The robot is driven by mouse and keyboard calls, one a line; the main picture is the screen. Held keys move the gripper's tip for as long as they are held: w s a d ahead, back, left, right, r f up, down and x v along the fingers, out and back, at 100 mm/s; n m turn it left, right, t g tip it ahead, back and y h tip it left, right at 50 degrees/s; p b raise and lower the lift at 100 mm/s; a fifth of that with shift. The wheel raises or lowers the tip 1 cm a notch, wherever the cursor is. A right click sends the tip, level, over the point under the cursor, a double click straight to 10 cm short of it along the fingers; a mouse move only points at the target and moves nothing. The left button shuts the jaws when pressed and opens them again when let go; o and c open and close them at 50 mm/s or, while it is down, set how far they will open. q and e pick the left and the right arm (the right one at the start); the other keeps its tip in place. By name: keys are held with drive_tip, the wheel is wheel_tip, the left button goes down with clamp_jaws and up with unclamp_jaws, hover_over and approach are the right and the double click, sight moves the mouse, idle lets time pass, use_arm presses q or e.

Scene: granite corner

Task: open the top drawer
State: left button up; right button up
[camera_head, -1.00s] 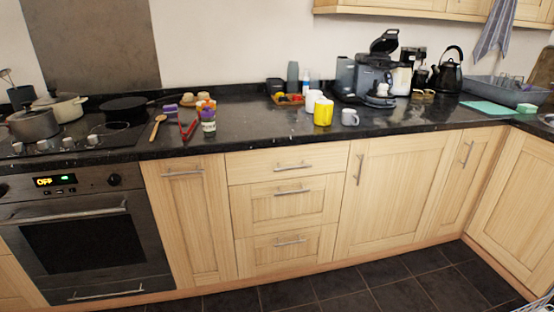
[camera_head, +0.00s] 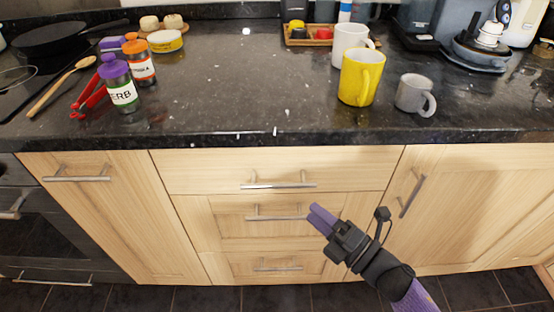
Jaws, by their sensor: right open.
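The top drawer (camera_head: 210,167) is a shallow light-wood front just under the dark counter, and it looks closed. Its horizontal metal bar handle (camera_head: 278,185) is at the middle of the front. My right gripper (camera_head: 318,217) comes in from the lower right, with purple fingers pointing up and left. It is open and appears empty. In the picture its fingertips are below and to the right of the top handle, close to the right end of the middle drawer's handle (camera_head: 278,218). Whether they touch that handle cannot be told. My left gripper is not in view.
The dark granite counter (camera_head: 220,100) overhangs the drawers. Near its edge stand a purple-lidded jar (camera_head: 120,90), a yellow mug (camera_head: 358,85) and a grey mug (camera_head: 413,94). Cupboard doors with handles flank the drawers, including a vertical handle (camera_head: 411,192) to the right.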

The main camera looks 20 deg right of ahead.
sight(280, 184)
drive_tip(key=b+x, duration=0.1)
drive_tip(key=x, duration=0.8)
drive_tip(key=shift+w+a+r+b, duration=0.15)
drive_tip(key=shift+a+b, duration=0.15)
drive_tip(key=shift+a, duration=0.05)
drive_tip(key=shift+w, duration=0.1)
drive_tip(key=shift+c, duration=0.6)
clamp_jaws()
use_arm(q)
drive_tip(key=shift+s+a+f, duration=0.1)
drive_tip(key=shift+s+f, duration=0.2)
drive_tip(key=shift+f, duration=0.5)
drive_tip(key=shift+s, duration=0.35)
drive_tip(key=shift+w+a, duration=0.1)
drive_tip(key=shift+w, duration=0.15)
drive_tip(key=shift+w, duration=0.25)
